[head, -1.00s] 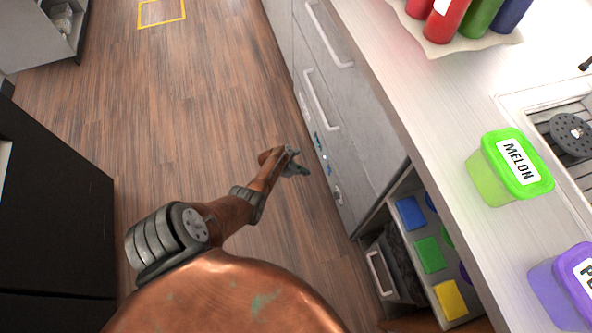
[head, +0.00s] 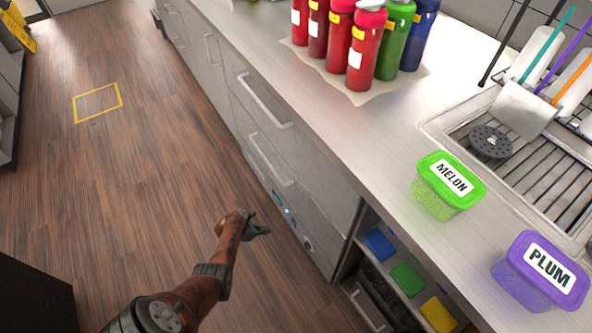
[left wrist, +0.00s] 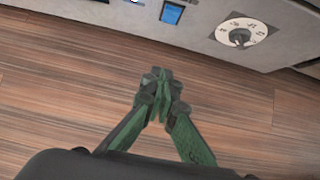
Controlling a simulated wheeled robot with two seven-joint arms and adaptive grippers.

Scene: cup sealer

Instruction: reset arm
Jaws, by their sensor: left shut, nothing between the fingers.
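My left arm reaches in from the bottom left of the head view, over the wood floor. My left gripper (head: 258,231) is beside the front of the grey counter cabinet (head: 305,165), below the counter top. In the left wrist view the gripper (left wrist: 158,85) has its two green fingers together at the tips, with nothing between them. Beyond the fingertips is a panel with a round white dial (left wrist: 241,32) and a blue switch (left wrist: 172,13). My right gripper is in neither view.
The counter holds a green MELON tub (head: 440,200), a purple PLUM tub (head: 520,290), several bottles (head: 367,55) on a mat and a sink drainer (head: 545,165). Below is an open shelf with coloured boxes (head: 407,278). The wood floor (head: 120,190) at left is clear, with a yellow square outline (head: 98,103).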

